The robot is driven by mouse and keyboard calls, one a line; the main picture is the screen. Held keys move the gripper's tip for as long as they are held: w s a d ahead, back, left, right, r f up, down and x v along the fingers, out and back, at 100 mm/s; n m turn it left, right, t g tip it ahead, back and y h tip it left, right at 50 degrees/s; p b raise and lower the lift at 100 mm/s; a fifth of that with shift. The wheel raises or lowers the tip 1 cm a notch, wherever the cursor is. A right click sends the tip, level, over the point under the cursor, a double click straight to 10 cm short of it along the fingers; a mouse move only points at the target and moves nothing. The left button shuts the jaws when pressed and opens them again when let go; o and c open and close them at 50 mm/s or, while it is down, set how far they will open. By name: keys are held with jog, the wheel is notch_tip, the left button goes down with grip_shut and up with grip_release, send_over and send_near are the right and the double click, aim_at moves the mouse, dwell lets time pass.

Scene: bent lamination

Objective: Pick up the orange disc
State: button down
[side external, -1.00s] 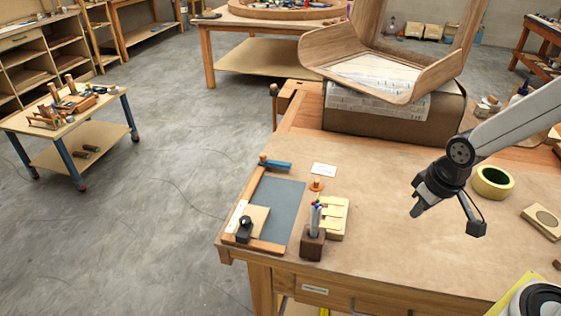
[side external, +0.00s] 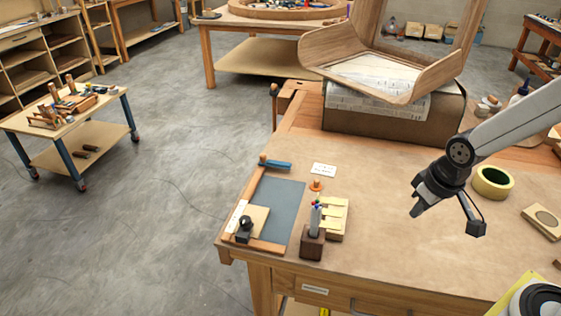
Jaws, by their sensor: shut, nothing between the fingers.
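The orange disc (side external: 316,185) is small and lies on the workbench, just below a small white card (side external: 323,169) and above the pale wooden block. A small knob or peg seems to stand on its middle. My gripper (side external: 416,206) is dark and hangs above the bench well to the right of the disc, pointing down and left. It is shut and empty, and does not touch anything.
A dark wooden pen holder (side external: 313,243) with pens stands beside a pale slotted block (side external: 335,218), close below the disc. A grey mat (side external: 275,212) lies left. A yellow tape roll (side external: 492,181) lies right of my gripper. A large bent wooden piece (side external: 385,75) rests behind.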

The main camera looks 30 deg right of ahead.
jog(key=shift+c, duration=2.3)
grip_release()
jog(key=n+g+y, duration=0.1)
jog(key=n+g, duration=0.1)
jog(key=n, duration=0.9)
send_over(317, 180)
jog(key=shift+d+f, duration=0.15)
jog(key=shift+f, duration=1.5)
jog(key=shift+d+f, duration=0.1)
jog(key=shift+f, duration=1.55)
jog(key=shift+a+f, duration=0.15)
jog(key=shift+f, duration=1.15)
jog(key=shift+a+f, duration=0.1)
jog(key=shift+f, duration=1.2)
